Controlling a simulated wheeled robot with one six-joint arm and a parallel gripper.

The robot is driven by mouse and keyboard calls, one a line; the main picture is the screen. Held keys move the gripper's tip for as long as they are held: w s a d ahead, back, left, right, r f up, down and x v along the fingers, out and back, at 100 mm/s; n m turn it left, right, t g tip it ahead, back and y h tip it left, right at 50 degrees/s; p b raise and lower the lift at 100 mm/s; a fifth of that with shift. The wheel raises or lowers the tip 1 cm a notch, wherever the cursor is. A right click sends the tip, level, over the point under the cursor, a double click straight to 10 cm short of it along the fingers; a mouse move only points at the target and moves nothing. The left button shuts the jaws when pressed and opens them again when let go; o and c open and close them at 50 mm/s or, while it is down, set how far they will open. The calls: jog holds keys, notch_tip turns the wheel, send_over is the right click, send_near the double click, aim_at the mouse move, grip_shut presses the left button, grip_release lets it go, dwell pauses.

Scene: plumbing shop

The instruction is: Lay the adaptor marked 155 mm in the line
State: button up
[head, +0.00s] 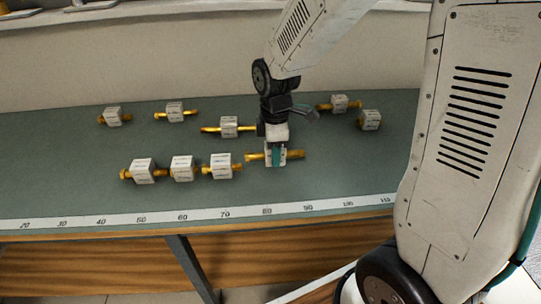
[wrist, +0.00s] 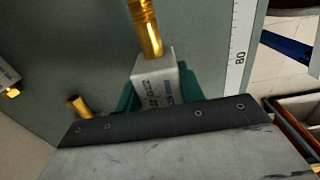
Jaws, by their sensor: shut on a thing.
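My gripper (head: 276,160) is shut on an adaptor (head: 294,154), a pale block with brass ends to left and right. In the wrist view the held adaptor's block (wrist: 155,82) sits between the green fingers, with one brass end (wrist: 145,28) pointing away; its print is too blurred to read. I cannot tell if it touches the bench. The line is a front row of three adaptors, left (head: 143,171), middle (head: 182,168) and right (head: 222,166). The held adaptor is just right of the row and slightly farther back, apart from it. No 155 mm mark is readable.
Behind lie loose adaptors: far left (head: 112,116), back left (head: 175,113), one close left of my gripper (head: 229,127), and two at right (head: 340,104) (head: 370,120). A numbered scale strip (head: 185,214) runs along the bench's front edge. The green bench top (head: 345,165) is clear to the right.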

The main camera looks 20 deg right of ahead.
jog(key=shift+w+f, duration=0.15)
jog(key=shift+f, duration=0.75)
jog(key=shift+w+f, duration=0.1)
jog(key=shift+f, duration=0.75)
jog(key=shift+f, duration=0.15)
jog(key=o, duration=1.1)
notch_tip(320, 180, up, 12)
jog(key=shift+s+r, duration=0.1)
jog(key=shift+r, duration=0.15)
jog(key=s+d+r+m, duration=0.1)
jog(key=s+r+m, duration=0.1)
jog(key=s+m, duration=0.2)
jog(key=s+d+r+m, duration=0.1)
jog(key=s+r+m, duration=0.2)
jog(key=s, duration=0.7)
jog(key=s+d+r+m+t, duration=0.1)
jog(key=s+r+m, duration=0.1)
jog(key=s+m, duration=0.5)
jog(key=shift+s+d+r, duration=0.15)
jog(key=shift+s+r, duration=0.15)
jog(key=shift+s, duration=0.15)
